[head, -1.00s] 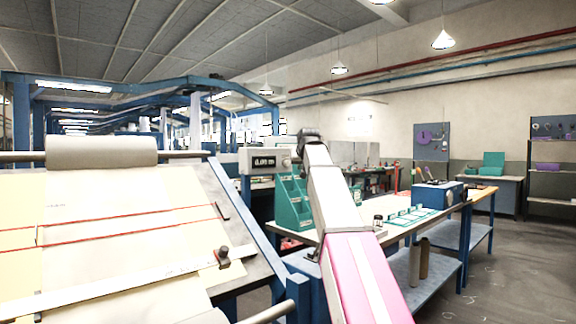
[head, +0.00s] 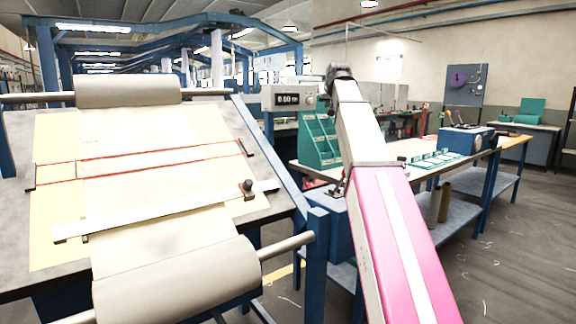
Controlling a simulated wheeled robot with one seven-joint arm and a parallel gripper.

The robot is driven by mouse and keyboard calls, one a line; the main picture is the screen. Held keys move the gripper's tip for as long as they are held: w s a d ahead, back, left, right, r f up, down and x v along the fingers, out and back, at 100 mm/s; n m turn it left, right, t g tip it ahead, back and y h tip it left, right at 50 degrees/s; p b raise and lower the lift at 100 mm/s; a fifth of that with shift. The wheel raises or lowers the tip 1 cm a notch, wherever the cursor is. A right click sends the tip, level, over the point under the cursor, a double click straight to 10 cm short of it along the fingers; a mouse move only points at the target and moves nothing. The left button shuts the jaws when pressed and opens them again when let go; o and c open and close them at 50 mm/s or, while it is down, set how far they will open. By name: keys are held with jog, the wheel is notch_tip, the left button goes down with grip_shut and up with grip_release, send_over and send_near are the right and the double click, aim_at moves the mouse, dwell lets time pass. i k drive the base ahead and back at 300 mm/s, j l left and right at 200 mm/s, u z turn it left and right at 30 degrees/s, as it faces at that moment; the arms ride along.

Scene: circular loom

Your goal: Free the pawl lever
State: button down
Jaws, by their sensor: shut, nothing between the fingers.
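No pawl lever can be made out for certain. A small dark fitting (head: 339,186) shows beside my arm, above a blue housing (head: 343,222), too small and partly covered to tell what it is. My arm, pink and white, rises from the lower right to a dark joint. My gripper is not visible in the head view; whatever lies past that joint is hidden.
At left, a sloped board (head: 272,200) carries cream fabric, a white bar with a black knob (head: 247,187), and a front roll (head: 175,280). A display box (head: 288,98) stands behind. A workbench (head: 390,172) with a teal rack (head: 320,140) is at right. Grey floor (head: 500,260) is open there.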

aim_at(342, 179)
jog(key=k+l, duration=0.2)
jog(key=l, duration=0.2)
jog(key=k+l, duration=0.15)
jog(key=l, duration=0.25)
jog(key=k+l, duration=0.2)
jog(key=l, duration=0.2)
